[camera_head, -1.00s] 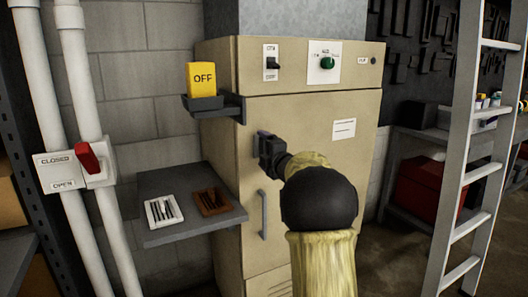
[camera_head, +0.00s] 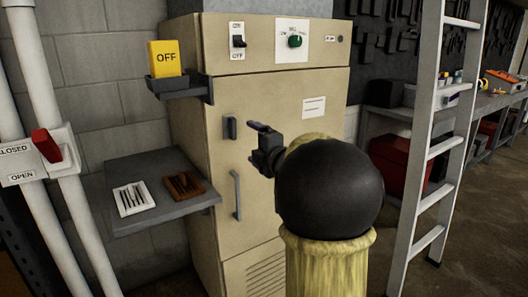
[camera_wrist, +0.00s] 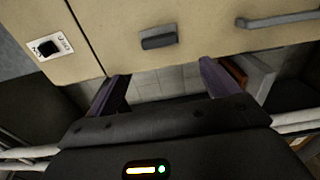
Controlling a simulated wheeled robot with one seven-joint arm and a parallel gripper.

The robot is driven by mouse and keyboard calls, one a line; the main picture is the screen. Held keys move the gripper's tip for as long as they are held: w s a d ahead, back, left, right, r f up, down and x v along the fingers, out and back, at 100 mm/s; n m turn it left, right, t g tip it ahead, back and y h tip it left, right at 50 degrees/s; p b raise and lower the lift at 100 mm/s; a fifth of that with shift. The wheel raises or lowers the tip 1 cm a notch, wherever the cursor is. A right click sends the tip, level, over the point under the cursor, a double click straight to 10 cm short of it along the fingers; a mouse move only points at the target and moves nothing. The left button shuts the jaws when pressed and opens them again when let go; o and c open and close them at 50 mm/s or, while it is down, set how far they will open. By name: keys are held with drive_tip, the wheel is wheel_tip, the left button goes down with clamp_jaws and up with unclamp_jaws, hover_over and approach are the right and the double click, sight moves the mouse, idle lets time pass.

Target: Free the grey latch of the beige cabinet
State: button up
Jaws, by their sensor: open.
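The beige cabinet (camera_head: 285,180) stands in the middle of the head view with its door closed. Its grey latch (camera_head: 230,128) is a small upright block near the door's left edge, above the grey door handle (camera_head: 236,195). In the wrist view the latch (camera_wrist: 159,38) lies level just beyond the fingers. My gripper (camera_head: 258,135) is right of the latch and apart from it in the head view. In the wrist view my gripper (camera_wrist: 163,75) shows two spread purple fingers with nothing between them.
A black switch (camera_head: 239,41) and green knob (camera_head: 295,41) are on the upper panel. A yellow OFF block (camera_head: 166,58) sits on a small bracket shelf. A grey side shelf (camera_head: 150,220) holds white and brown slotted trays. A ladder (camera_head: 425,150) stands at right.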

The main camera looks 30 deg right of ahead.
drive_tip(key=shift+s+d, duration=0.1)
drive_tip(key=shift+s, duration=2.3)
